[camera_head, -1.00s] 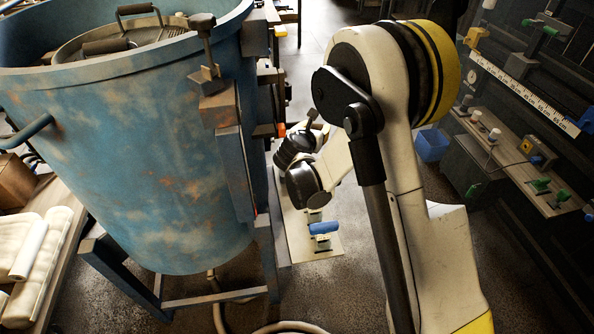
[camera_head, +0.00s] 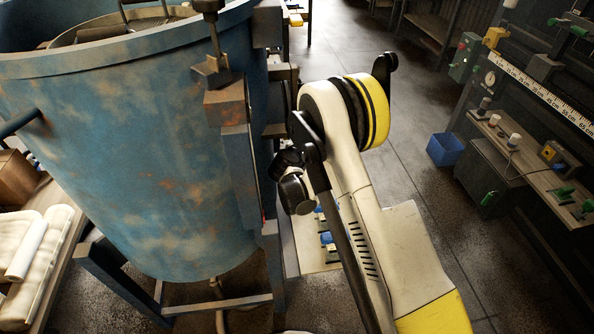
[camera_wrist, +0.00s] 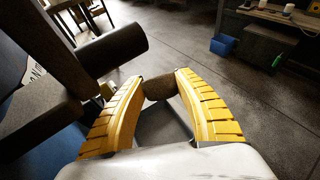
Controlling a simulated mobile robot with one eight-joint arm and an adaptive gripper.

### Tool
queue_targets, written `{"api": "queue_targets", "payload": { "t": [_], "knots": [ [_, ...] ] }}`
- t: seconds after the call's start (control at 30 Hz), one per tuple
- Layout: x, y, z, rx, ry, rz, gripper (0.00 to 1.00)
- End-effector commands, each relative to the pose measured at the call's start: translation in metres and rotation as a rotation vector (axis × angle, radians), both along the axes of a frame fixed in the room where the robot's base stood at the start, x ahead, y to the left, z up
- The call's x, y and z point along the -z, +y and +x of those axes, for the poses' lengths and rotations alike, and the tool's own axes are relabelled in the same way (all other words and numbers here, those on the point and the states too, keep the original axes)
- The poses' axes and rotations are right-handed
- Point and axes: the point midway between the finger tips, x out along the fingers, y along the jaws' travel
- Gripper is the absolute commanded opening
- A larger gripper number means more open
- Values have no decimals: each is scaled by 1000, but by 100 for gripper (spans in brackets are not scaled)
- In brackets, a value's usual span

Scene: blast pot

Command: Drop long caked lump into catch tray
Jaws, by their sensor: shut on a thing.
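In the wrist view my gripper (camera_wrist: 160,82) has its two yellow fingers closed on the long caked lump (camera_wrist: 159,88), a dark brown rough piece between the fingertips. Only part of the lump shows; the fingers cover its ends. In the head view my gripper and the lump are hidden behind my arm. I cannot make out the catch tray for certain in either view.
A large blue, rust-stained pot (camera_head: 130,150) stands on a steel frame at the left. A blue bin (camera_head: 444,149) sits on the floor near a workbench (camera_head: 545,175) at the right. Open dark floor (camera_head: 420,110) lies between. Padded rolls (camera_head: 40,245) lie at the lower left.

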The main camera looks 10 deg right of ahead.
Motion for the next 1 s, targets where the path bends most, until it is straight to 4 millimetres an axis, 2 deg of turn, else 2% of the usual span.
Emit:
{"api": "queue_targets", "payload": {
  "t": [0.03, 0.37, 0.7, 1.0],
  "knots": [
    [7, 0, 2, 3, -1, -1, 8],
    [28, -1, 3, 10, -1, 0, 8],
    [68, -1, 3, 10, -1, 0, 8],
    [74, -1, 3, 10, -1, 0, 8]
  ]
}}
